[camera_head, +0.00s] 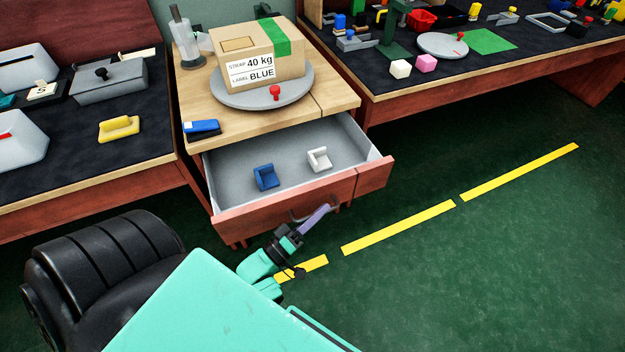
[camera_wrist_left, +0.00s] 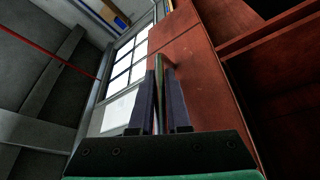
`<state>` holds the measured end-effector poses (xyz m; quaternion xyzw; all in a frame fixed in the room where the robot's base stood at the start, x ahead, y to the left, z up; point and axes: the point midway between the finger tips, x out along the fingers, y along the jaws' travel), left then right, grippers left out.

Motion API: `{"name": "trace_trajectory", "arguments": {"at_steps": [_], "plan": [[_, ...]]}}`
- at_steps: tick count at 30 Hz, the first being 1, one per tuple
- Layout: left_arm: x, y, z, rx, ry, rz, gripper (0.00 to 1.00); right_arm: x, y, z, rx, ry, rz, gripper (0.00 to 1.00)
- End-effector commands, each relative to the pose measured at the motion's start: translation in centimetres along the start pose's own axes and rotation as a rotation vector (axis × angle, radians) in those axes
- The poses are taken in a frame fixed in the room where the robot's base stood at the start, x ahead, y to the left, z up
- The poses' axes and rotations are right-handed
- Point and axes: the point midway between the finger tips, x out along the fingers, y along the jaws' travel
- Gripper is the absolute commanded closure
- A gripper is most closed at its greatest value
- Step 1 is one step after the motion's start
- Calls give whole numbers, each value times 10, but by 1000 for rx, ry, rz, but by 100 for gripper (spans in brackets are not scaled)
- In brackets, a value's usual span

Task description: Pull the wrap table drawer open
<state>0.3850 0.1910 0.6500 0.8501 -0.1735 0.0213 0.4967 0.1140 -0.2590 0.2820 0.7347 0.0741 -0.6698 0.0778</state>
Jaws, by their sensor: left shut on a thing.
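The wrap table (camera_head: 345,97) stands in the upper middle of the head view. Its drawer (camera_head: 225,212) is pulled out, with its grey inside showing. A blue corner piece (camera_head: 265,177) and a white corner piece (camera_head: 319,159) lie in it. My left gripper (camera_head: 321,212) is at the drawer front, shut on the drawer handle (camera_head: 300,217). In the left wrist view, the two fingers (camera_wrist_left: 160,100) stand on either side of the handle bar (camera_wrist_left: 162,64), against the red-brown drawer front (camera_wrist_left: 190,75). My right gripper is not in view.
A cardboard box (camera_head: 258,60) sits on a round grey turntable (camera_head: 262,90) on the wrap table. A blue tape item (camera_head: 202,127) lies at the table's front left corner. Other tables stand left and right. The green floor (camera_head: 480,270) with yellow dashes is clear to the right.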

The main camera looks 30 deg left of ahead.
Motion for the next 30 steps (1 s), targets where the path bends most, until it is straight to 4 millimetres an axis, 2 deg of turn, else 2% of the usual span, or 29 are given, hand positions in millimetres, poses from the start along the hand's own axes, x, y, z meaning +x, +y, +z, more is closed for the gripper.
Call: {"name": "trace_trajectory", "arguments": {"at_steps": [6,16,17,18,19,30], "plan": [[-4,5,8,-1,0,-2,100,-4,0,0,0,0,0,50],[-4,5,9,-1,0,-2,100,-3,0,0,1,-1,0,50],[-4,5,9,-1,0,-2,78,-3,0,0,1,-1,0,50],[-4,5,9,-1,0,-2,62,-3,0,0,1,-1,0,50],[-4,5,9,-1,0,-2,55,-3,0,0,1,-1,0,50],[-4,6,9,0,0,0,55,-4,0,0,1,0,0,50]]}}
